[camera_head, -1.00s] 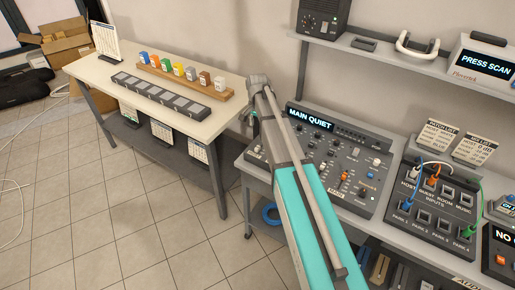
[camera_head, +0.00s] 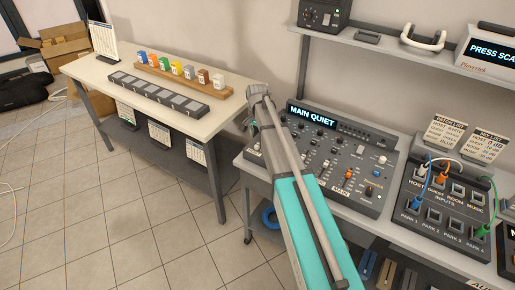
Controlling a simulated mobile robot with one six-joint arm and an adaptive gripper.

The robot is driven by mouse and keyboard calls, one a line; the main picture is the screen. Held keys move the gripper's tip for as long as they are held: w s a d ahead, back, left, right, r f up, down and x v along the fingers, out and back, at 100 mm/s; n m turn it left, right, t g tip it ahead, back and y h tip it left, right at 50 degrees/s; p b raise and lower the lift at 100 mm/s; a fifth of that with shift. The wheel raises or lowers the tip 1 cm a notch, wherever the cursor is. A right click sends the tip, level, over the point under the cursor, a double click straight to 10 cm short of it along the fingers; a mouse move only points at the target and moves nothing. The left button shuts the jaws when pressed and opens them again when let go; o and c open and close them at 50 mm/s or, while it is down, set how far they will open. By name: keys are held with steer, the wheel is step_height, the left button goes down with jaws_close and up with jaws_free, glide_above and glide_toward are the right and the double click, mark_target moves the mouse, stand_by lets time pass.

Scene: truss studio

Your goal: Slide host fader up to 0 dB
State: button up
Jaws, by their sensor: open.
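The mixer (camera_head: 365,205) is a grey sloped console on the bench at centre right. Its screen (camera_head: 312,116) reads MAIN QUIET. Its panel has several small knobs and fader caps, with an orange cap (camera_head: 348,174) near the MAIN label. The host fader cannot be picked out; the labels are too small and my arm covers the panel's left and lower left part. My teal and grey arm rises from the bottom, with its bend left of the screen. My gripper is not visible. A MIX LIST card (camera_head: 484,148) behind the patch box shows HOST and 0 dB.
A patch box (camera_head: 437,215) with coloured cables stands right of the mixer. A shelf (camera_head: 392,57) runs above the bench. A white table (camera_head: 110,75) with coloured blocks (camera_head: 176,68) and a dark strip (camera_head: 160,94) stands left. Tiled floor in front is clear.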

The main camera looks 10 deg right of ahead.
mark_target(257, 144)
steer(key=shift+f+b, duration=2.55)
steer(key=shift+f, duration=0.25)
jaws_close()
